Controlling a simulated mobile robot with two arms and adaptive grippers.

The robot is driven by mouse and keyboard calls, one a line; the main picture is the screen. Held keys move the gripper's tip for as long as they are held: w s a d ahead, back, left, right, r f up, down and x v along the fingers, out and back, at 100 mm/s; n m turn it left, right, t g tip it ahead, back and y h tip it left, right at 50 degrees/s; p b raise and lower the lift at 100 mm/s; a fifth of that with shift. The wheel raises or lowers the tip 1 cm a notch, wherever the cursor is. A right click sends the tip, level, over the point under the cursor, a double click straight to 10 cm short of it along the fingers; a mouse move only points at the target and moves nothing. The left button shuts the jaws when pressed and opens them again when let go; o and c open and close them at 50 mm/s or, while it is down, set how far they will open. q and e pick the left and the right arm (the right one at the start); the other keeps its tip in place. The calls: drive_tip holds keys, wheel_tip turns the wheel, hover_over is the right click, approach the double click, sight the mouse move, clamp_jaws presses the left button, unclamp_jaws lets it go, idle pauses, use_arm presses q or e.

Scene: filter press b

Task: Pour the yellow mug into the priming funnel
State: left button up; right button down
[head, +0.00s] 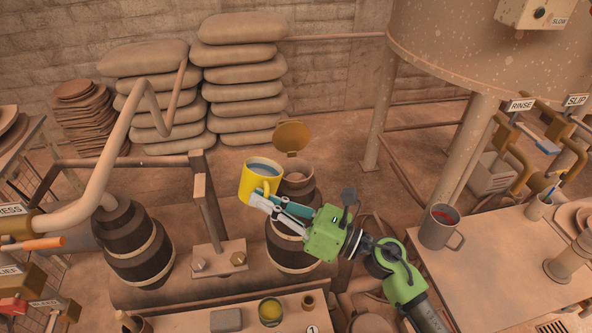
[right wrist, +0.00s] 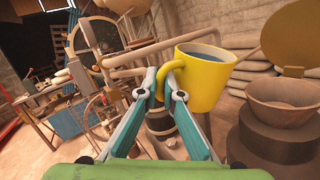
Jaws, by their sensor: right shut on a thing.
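The yellow mug (head: 253,184) holds blue-grey liquid and looks close to upright. My right gripper (head: 268,203) is shut on its handle and holds it in the air. In the right wrist view, my right gripper (right wrist: 169,88) has its fingertips at the handle of the yellow mug (right wrist: 203,82). The priming funnel (head: 298,178) looks like the brown bowl on top of the dark barrel, just right of the mug. The funnel also shows in the right wrist view (right wrist: 285,102), right of the mug and apart from it. My left gripper is not in view.
A round ochre lid (head: 291,137) stands open behind the funnel. A grey mug (head: 441,228) with red contents stands on the right table. A small yellowish cup (head: 270,311) stands on the front bench. A bolted bracket (head: 218,258) rises left of the funnel's barrel.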

sight(278, 180)
drive_tip(key=shift+w+d+r+m, duration=0.25)
drive_tip(key=shift+w+d+m, duration=0.05)
drive_tip(key=shift+m, duration=0.3)
drive_tip(key=r+m, duration=0.1)
drive_tip(key=w+d+r+m+t+p, duration=0.1)
drive_tip(key=shift+w+d+r+t+y+p, duration=0.15)
drive_tip(key=shift+d+r+t+y+p, duration=0.05)
drive_tip(key=shift+r+t+y+p, duration=0.1)
drive_tip(key=shift+d+f+m, duration=0.1)
drive_tip(key=shift+m, duration=0.3)
drive_tip(key=shift+w+m, duration=0.1)
drive_tip(key=shift+m, duration=0.2)
drive_tip(key=shift+w+d+r+m+t, duration=0.15)
drive_tip(key=shift+d+r+m+t, duration=0.1)
drive_tip(key=shift+m+t, duration=0.25)
drive_tip(key=shift+w+d+f+m+t+p, duration=0.15)
drive_tip(key=shift+m+t, duration=0.1)
drive_tip(key=shift+m, duration=0.3)
drive_tip(key=shift+f+m+t+p, duration=0.15)
drive_tip(key=shift+m+t, duration=0.1)
drive_tip(key=shift+m, duration=0.3)
drive_tip(key=shift+w+d+r+m+t+p, duration=0.15)
drive_tip(key=shift+r+m+t+p, duration=0.25)
drive_tip(key=shift+m, duration=0.2)
drive_tip(key=shift+w+d+r+m+t+p, duration=0.1)
drive_tip(key=shift+r+m+t+p, duration=0.25)
drive_tip(key=shift+m, duration=0.25)
